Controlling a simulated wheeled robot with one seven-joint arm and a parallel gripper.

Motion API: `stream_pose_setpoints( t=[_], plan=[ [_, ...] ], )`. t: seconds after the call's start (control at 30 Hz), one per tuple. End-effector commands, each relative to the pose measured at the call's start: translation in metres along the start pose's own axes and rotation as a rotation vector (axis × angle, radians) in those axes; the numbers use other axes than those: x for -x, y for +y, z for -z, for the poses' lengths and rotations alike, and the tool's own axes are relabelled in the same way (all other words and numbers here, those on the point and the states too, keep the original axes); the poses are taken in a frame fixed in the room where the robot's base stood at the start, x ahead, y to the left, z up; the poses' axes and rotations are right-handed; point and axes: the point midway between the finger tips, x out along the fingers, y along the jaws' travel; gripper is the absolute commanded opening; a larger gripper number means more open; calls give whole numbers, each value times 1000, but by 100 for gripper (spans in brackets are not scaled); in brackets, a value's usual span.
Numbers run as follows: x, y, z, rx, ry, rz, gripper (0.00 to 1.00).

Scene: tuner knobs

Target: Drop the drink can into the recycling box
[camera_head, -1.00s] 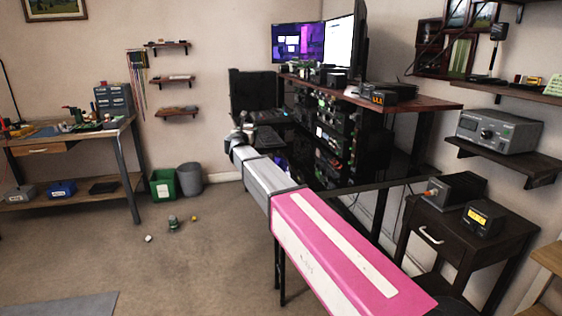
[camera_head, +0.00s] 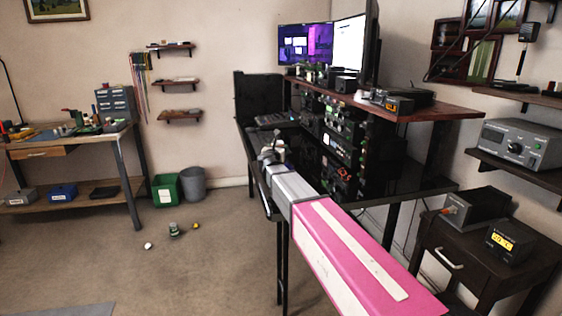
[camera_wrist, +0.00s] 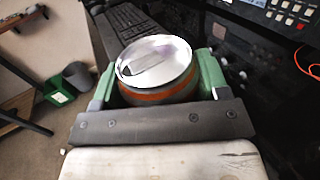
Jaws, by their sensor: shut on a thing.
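The drink can (camera_wrist: 155,68), with a silver top and an orange band, sits between the green fingers of my gripper (camera_wrist: 157,80) in the wrist view. My gripper is shut on it. In the head view my gripper (camera_head: 270,150) is small and far off, over the dark desk's left end, and the can is hard to make out there. The green recycling box (camera_head: 166,191) stands on the floor at the back, left of my gripper and well apart from it. It also shows at the left in the wrist view (camera_wrist: 57,90).
A grey bin (camera_head: 193,185) stands right beside the green box. The dark desk (camera_head: 425,188) with radio gear lies along my arm's right. A workbench (camera_head: 75,140) stands at the left. Small items, including a greenish one (camera_head: 175,230), lie on the otherwise open floor.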

Motion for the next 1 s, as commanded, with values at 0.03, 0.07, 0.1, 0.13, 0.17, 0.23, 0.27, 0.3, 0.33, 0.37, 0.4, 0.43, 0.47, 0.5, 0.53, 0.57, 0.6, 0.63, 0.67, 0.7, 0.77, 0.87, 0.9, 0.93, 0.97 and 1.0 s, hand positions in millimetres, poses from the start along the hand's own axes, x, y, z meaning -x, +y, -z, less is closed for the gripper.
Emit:
stream_pose_setpoints(
  t=[0.03,0.07,0.1,0.13,0.17,0.23,0.27,0.3,0.33,0.37,0.4,0.43,0.47,0.5,0.53,0.57,0.6,0.63,0.67,0.7,0.77,0.87,0.9,0.93,0.97,1.0],
  plan=[
    [2,-7,4,1,1,0,46],
    [2,-10,6,1,1,0,46],
    [2,-12,8,0,1,0,46],
    [2,-14,8,0,1,0,46],
    [2,-15,9,0,0,0,46],
    [1,-16,11,0,0,0,46],
    [1,-16,12,1,0,0,46],
    [1,-15,15,1,0,0,46],
    [1,-15,18,1,1,0,46],
    [1,-15,22,0,1,0,46],
    [1,-15,27,1,2,0,46],
    [1,-15,31,2,2,-1,46],
    [1,-15,36,1,2,-1,46],
    [1,-15,41,1,2,0,46],
    [1,-15,44,2,1,-1,46],
    [1,-15,47,1,1,-1,46],
    [1,-15,49,0,1,-1,46],
    [1,-15,50,0,1,-1,46],
    [1,-15,50,0,1,-1,46],
    [1,-15,50,0,0,0,46],
    [1,-15,50,-1,0,0,46],
    [1,-15,50,-1,0,0,46],
    [1,-15,51,0,0,0,46],
    [1,-15,52,0,1,0,46],
    [1,-15,52,0,1,0,46],
    [1,-15,52,0,0,0,81]
  ],
)
